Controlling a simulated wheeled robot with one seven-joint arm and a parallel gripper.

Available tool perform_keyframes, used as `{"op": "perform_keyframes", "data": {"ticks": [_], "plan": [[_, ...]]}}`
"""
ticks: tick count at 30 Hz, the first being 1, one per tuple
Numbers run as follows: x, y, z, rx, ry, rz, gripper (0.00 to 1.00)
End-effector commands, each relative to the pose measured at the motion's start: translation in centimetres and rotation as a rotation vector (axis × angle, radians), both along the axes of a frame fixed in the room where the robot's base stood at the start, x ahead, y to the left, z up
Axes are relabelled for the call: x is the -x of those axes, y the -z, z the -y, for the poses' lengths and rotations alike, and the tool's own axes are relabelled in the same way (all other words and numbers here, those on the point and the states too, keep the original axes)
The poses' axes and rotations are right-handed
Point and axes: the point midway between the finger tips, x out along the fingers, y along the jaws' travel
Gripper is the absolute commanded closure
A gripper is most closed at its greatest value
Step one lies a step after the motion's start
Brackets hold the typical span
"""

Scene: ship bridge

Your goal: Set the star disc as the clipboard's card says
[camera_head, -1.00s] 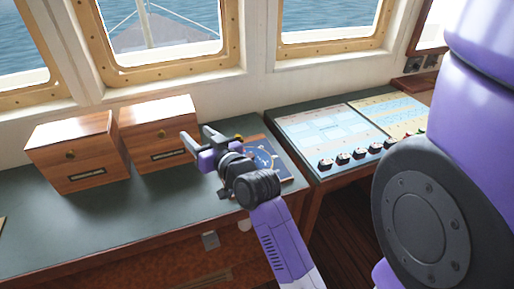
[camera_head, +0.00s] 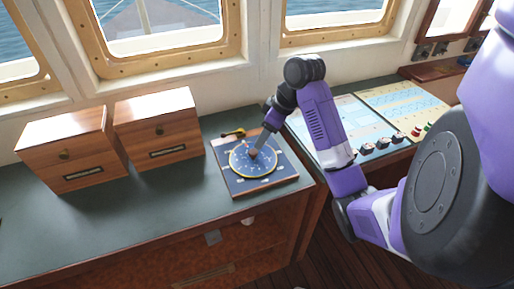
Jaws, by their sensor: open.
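The star disc (camera_head: 241,168) is a round dark blue dial with a pale yellow rim, set on a dark blue square board (camera_head: 285,180) that lies flat on the green desk top. A small reddish-brown piece (camera_head: 253,155) shows near the disc's middle. My gripper (camera_head: 258,146) points down at the disc from the upper right, its fingertips at or just above the middle. It is open; whether it touches the disc I cannot tell. The fingers hide part of the disc's face. No clipboard or card can be made out.
Two wooden drawer boxes (camera_head: 158,129) (camera_head: 72,150) stand left of the board. A sloped chart console with knobs (camera_head: 383,143) is to the right. The desk's front left (camera_head: 130,215) is clear.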

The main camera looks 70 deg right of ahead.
Motion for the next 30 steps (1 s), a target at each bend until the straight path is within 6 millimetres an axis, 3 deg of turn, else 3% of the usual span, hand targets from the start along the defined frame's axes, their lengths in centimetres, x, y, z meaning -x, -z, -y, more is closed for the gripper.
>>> {"op": "perform_keyframes", "data": {"ticks": [9, 18, 30], "plan": [[-1.6, 4.0, 0.1, 0.002, -0.004, 0.004, 0.48], [-2.8, 6.6, 0.2, 0.002, -0.001, 0.004, 0.48], [-3.0, 7.0, 0.3, 0.004, 0.000, 0.005, 0.50]]}}
